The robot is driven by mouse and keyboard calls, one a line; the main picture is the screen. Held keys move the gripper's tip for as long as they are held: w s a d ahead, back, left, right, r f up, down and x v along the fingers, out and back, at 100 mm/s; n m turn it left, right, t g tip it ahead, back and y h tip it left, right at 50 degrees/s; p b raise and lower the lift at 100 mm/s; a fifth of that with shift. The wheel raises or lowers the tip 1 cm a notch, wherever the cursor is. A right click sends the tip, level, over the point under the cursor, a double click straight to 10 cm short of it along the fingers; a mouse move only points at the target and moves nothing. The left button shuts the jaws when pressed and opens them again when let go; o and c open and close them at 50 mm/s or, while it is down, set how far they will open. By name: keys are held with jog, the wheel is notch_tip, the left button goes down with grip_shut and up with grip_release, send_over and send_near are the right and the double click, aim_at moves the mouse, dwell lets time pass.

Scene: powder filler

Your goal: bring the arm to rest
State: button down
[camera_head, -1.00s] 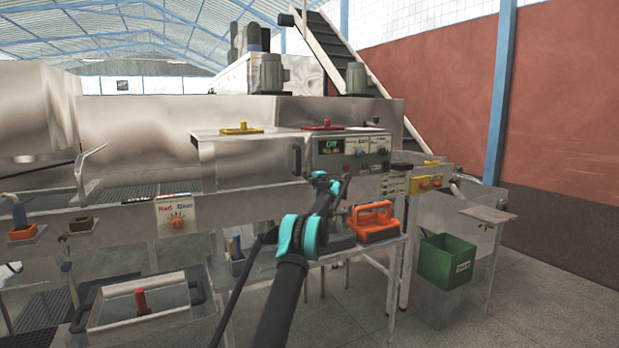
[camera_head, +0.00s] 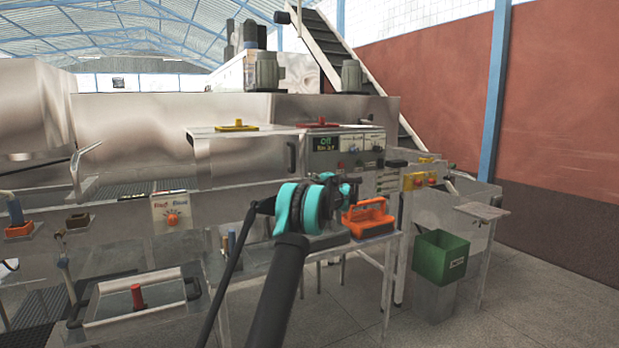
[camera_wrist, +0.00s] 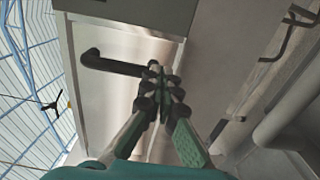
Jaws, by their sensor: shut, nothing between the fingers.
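My arm (camera_head: 276,290) rises from the bottom centre of the head view, with teal and black joints in front of the machine.
The steel machine has a control panel (camera_head: 346,147) reading "Off". An orange object (camera_head: 368,218) sits on a small table right of my arm. A green bin (camera_head: 440,257) stands farther right. Open floor (camera_head: 520,310) lies at the lower right.

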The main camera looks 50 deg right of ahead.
jog(key=shift+s+a, duration=0.15)
jog(key=shift+s, duration=0.25)
